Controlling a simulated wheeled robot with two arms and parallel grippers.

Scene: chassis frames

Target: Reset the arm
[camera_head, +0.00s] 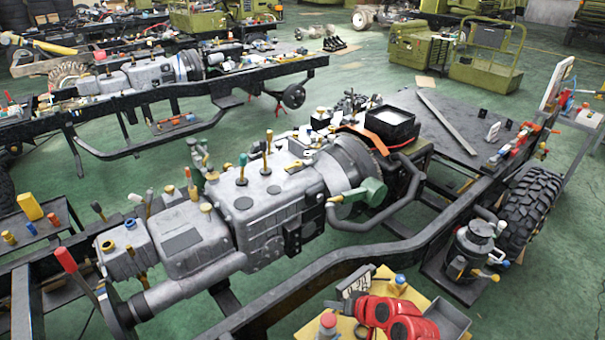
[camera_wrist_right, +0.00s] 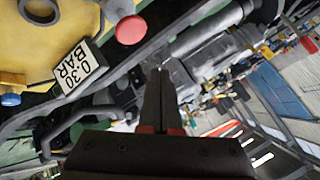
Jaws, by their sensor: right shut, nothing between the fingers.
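My right gripper (camera_wrist_right: 160,72) shows in the wrist view with its dark fingers together and nothing between them. My left gripper is not in view.
A chassis frame with a grey engine and gearbox (camera_head: 270,208) fills the middle. A tire (camera_head: 530,205) and a grey pump-like unit (camera_head: 475,245) are at the right. A yellow surface (camera_head: 290,325) lies at the bottom. Green floor (camera_head: 545,290) is open at the lower right.

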